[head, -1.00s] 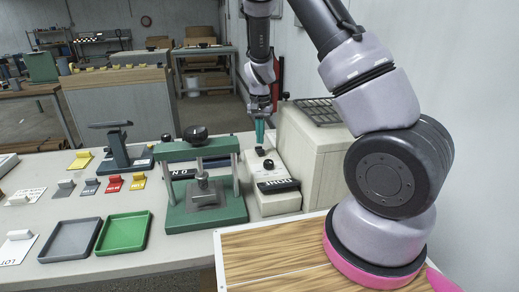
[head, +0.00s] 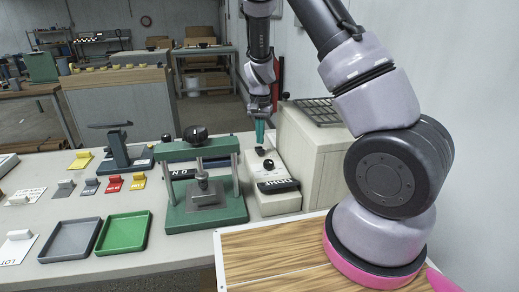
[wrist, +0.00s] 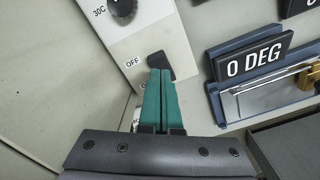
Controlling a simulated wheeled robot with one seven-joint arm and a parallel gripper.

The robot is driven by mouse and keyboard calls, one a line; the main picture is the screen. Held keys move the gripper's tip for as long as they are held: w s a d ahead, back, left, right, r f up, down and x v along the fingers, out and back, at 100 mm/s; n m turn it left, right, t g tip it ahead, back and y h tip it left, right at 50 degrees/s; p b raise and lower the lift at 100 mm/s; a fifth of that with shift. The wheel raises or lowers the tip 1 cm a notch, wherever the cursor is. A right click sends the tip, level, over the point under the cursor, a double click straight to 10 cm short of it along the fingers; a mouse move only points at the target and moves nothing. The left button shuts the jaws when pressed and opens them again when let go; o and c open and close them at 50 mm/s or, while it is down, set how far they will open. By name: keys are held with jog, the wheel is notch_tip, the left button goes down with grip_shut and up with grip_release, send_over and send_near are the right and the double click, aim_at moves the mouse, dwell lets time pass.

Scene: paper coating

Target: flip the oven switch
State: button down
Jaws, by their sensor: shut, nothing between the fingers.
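The oven switch is a black rocker (wrist: 160,65) on a pale panel (wrist: 110,50) in the wrist view, beside the word OFF. Part of a lower label is hidden by my fingers. My gripper (wrist: 158,74) has two green fingers pressed together, with nothing between them. Their tips overlap the lower edge of the switch in the picture; I cannot tell whether they touch it. In the head view my gripper (head: 260,141) points down over the rear part of the pale control box (head: 270,205), beside the beige oven body (head: 310,150).
A black dial (wrist: 122,8) marked 30C is above the switch. A 0 DEG sign (wrist: 255,60) stands on the right in the wrist view. A green press (head: 205,215) stands left of the control box. Green (head: 123,232) and grey (head: 70,240) trays lie further left.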

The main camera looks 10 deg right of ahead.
jog(key=shift+f, duration=1.3)
dwell(0.4)
jog(key=shift+r, duration=3.5)
jog(key=shift+r, duration=0.1)
notch_tip(320, 180, up, 9)
jog(key=t+y, duration=0.1)
send_over(260, 149)
jog(key=s+d, duration=0.1)
jog(key=s, duration=0.2)
jog(key=s+d+r+t+y, duration=0.2)
jog(key=s+r, duration=0.4)
jog(key=r, duration=0.5)
jog(key=s+d+r+n+t, duration=0.1)
jog(key=s+r, duration=0.3)
jog(key=s, duration=0.4)
jog(key=s+d+r+t+h, duration=0.1)
jog(key=s+r+t, duration=0.2)
jog(key=s, duration=0.6)
notch_tip(260, 149, up, 2)
jog(key=shift+s+d+r+n, duration=0.1)
jog(key=shift+s+d+n, duration=0.05)
jog(key=shift+d+n, duration=0.25)
